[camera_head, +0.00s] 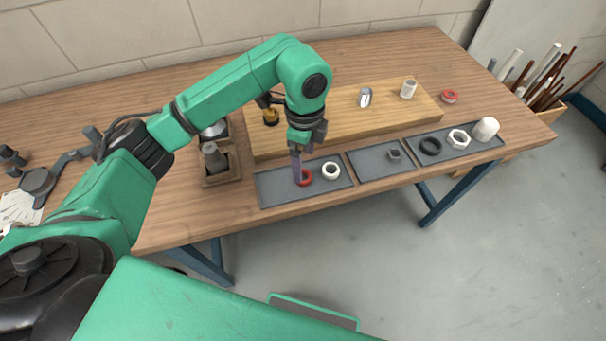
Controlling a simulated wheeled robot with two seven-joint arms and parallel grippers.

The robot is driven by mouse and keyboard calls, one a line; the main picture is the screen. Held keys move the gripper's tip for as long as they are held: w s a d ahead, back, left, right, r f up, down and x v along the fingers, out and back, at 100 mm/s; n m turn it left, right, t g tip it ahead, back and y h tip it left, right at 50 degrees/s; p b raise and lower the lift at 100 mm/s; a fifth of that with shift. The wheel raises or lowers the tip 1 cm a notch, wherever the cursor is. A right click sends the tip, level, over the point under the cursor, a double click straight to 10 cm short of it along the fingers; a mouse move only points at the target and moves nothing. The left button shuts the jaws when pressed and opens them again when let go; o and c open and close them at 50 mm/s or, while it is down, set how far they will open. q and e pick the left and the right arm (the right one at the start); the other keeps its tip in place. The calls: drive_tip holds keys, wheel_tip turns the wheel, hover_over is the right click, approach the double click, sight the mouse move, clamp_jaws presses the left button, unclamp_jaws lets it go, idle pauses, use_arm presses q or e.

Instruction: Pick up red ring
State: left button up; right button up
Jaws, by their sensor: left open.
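The red ring (306,179) lies in the left grey tray (277,196) near the front of the workbench. My left gripper (298,178) points down at the ring, with its fingers at the ring's left side and hiding part of it. The gripper is open. I cannot tell whether the fingers touch the ring. My right gripper is out of view.
A white ring (330,170) lies close to the right in the same tray. Other trays hold a small grey part (394,155), a black ring (431,146), a white nut (458,138) and a white cap (485,129). A raised wooden board (345,126) stands behind.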

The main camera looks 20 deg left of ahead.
use_arm(q)
drive_tip(key=f, duration=0.2)
drive_tip(key=f+p, duration=0.1)
drive_tip(key=f, duration=0.1)
drive_tip(key=f+p, duration=0.1)
drive_tip(key=f, duration=0.1)
drive_tip(key=shift+w+a+f, duration=0.15)
drive_tip(key=shift+w+f, duration=0.15)
drive_tip(key=shift+f, duration=0.05)
clamp_jaws()
drive_tip(key=shift+r, duration=0.1)
